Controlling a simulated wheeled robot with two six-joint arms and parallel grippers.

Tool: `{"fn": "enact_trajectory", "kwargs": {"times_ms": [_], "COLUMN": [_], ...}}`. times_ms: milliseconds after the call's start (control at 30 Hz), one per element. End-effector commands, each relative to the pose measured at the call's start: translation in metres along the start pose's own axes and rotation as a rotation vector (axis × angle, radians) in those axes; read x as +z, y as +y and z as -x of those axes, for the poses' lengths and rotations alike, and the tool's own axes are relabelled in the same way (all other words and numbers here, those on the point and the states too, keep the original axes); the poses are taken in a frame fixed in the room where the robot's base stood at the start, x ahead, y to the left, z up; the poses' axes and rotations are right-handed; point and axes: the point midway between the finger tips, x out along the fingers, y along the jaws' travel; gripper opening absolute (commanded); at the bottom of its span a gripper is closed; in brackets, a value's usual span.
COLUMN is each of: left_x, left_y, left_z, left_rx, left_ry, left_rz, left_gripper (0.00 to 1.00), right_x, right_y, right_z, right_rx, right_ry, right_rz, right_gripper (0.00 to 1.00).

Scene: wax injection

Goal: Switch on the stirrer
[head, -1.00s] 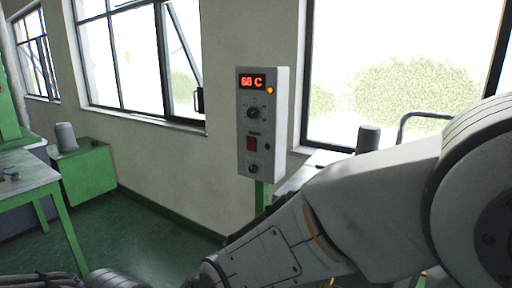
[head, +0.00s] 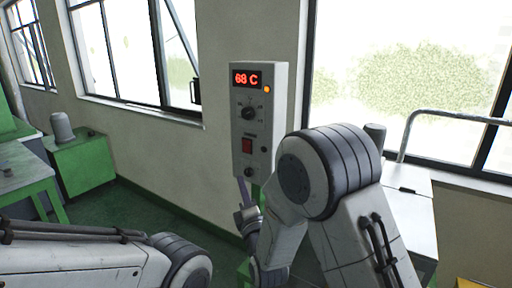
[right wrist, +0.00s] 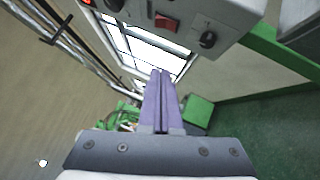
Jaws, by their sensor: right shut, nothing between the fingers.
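A pale grey control box (head: 284,95) on a green post shows a red "68 C" display (head: 246,79), an orange lamp (head: 267,90), an upper black knob (head: 248,113), a red switch (head: 247,146) and a lower knob (head: 249,172). My right gripper (head: 243,184) is near the box's lower end, pointing up. In the right wrist view its purple fingers (right wrist: 160,73) are together and empty, apart in the picture from the red switch (right wrist: 167,22) and the black knob (right wrist: 208,39). Which label marks the stirrer is too small to read. My left gripper is out of view.
The box stands before a wall with windows. A green cabinet (head: 83,163) with a grey cylinder (head: 62,128) stands at left, beside a green-legged table. A pale machine (head: 408,205) with a metal rail (head: 458,117) stands at right. The green floor between is largely clear.

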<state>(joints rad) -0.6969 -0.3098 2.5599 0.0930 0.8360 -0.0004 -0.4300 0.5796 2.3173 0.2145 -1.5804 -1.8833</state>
Motion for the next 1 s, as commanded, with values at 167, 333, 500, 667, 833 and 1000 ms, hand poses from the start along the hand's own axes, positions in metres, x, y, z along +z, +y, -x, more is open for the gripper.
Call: {"fn": "enact_trajectory", "kwargs": {"times_ms": [167, 333, 500, 667, 833, 1000], "left_x": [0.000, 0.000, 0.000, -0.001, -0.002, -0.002], "left_y": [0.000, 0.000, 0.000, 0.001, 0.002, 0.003], "left_z": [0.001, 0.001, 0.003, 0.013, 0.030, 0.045], "left_rx": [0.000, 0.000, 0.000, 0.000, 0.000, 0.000], "left_ry": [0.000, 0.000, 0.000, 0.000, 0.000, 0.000], "left_rz": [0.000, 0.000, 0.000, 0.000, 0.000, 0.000], "left_gripper": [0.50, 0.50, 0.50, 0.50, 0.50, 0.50], "right_x": [0.004, 0.004, 0.004, 0.006, 0.007, 0.007], "right_y": [0.003, 0.003, 0.004, 0.007, 0.009, 0.010], "right_z": [0.000, 0.000, -0.003, -0.022, -0.057, -0.093], "right_rx": [0.030, 0.031, 0.031, 0.031, 0.031, 0.031], "right_ry": [-0.019, -0.019, -0.019, -0.020, -0.020, -0.020], "right_rz": [0.041, 0.040, 0.039, 0.038, 0.038, 0.037], "right_gripper": [0.00, 0.00, 0.00, 0.00, 0.00, 0.00]}}
